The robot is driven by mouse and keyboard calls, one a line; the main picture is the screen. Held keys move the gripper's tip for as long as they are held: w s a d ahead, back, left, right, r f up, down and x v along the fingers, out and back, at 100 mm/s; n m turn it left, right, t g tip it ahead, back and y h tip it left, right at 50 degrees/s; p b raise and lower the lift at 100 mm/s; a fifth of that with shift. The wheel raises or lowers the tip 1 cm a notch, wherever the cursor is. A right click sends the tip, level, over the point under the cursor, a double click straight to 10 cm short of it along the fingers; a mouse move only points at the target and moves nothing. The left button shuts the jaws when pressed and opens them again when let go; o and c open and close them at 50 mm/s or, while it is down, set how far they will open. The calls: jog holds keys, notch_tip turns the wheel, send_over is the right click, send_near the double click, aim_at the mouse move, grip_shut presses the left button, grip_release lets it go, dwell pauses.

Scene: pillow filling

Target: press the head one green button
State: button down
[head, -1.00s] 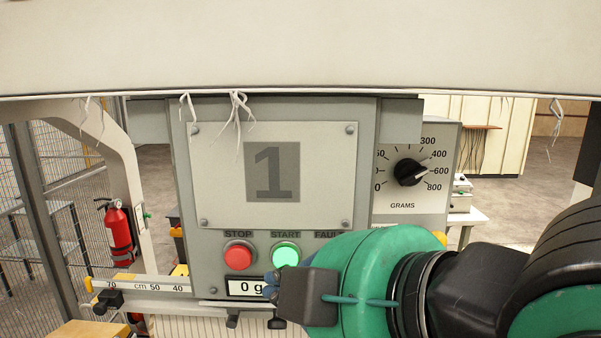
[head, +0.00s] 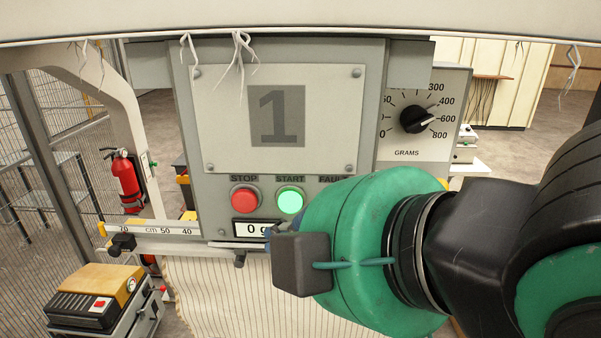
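The head one panel (head: 212,150) is a grey box with a plate marked "1". The green START button (head: 290,200) is lit and in full view, low on the panel. The red STOP button (head: 246,199) sits just left of it. My arm's green and black wrist (head: 350,240) reaches in from the right, below and right of the green button. It covers part of the panel's lower right and the FAULT area.
A display (head: 250,229) reads 0 g, partly covered by my wrist. A grams dial (head: 414,119) is on the right. A cm scale bar (head: 160,227) runs left. Striped cloth (head: 225,290) hangs below. A fire extinguisher (head: 127,182) and a yellow-topped machine (head: 95,292) stand left.

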jog(key=s+d+r+n+h+p, duration=0.1)
jog(key=s+r+n+h+p, duration=0.1)
jog(key=n+p, duration=0.5)
jog(key=s+r+n+h+p, duration=0.3)
jog(key=r+n+p, duration=0.3)
jog(key=n, duration=0.7)
jog(key=shift+s+d+r+n+g+h+p, duration=0.2)
jog(key=shift+d+r+n+g+h+p, duration=0.15)
jog(key=shift+h+p, duration=0.6)
jog(key=shift+f+y, duration=0.2)
jog(key=shift+y, duration=0.05)
jog(key=b, duration=0.6)
send_near(294, 209)
jog(key=shift+s+f+x, duration=0.1)
jog(key=shift+s+x, duration=0.05)
jog(key=shift+x, duration=0.85)
jog(key=shift+s+f+x, duration=0.1)
jog(key=shift+f+x, duration=0.05)
jog(key=shift+x, duration=0.85)
jog(key=shift+s+f+x, duration=0.1)
jog(key=shift+s+x, duration=0.05)
jog(key=shift+x, duration=0.8)
jog(key=shift+w, duration=0.1)
